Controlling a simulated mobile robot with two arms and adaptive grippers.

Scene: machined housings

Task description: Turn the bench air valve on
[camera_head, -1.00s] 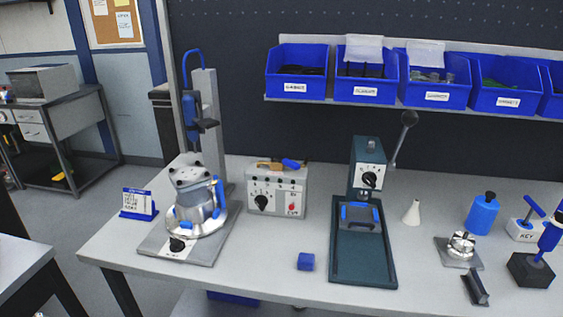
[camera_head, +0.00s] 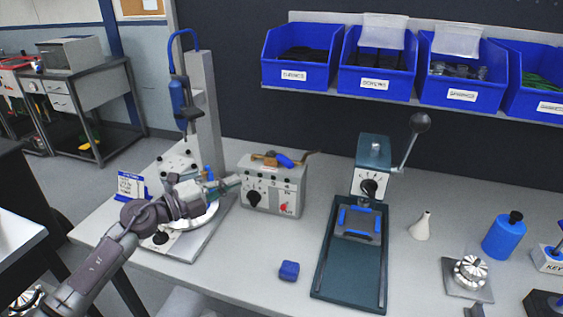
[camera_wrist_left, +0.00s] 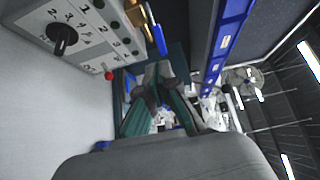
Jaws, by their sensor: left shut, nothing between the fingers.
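The bench air valve seems to be the small brass fitting (camera_head: 265,159) with a blue lever (camera_head: 286,160) on top of the grey control box (camera_head: 273,191). The lever slants over the box top; I cannot tell its exact angle to the brass body. In the left wrist view the blue lever (camera_wrist_left: 159,39) shows beside the box's dial face (camera_wrist_left: 75,35). My left gripper (camera_head: 232,183) is shut and empty, close to the box's left side and lower than the valve. Its dark fingers (camera_wrist_left: 155,82) show mid-picture in the left wrist view. My right gripper is out of view.
The box face has a black dial (camera_head: 254,198) and a red button (camera_head: 284,207). A fixture with a blue handle (camera_head: 180,97) on a column stands left of the box. A green press (camera_head: 369,182) stands right. A blue cube (camera_head: 289,270) lies in front. Blue bins (camera_head: 375,75) hang above.

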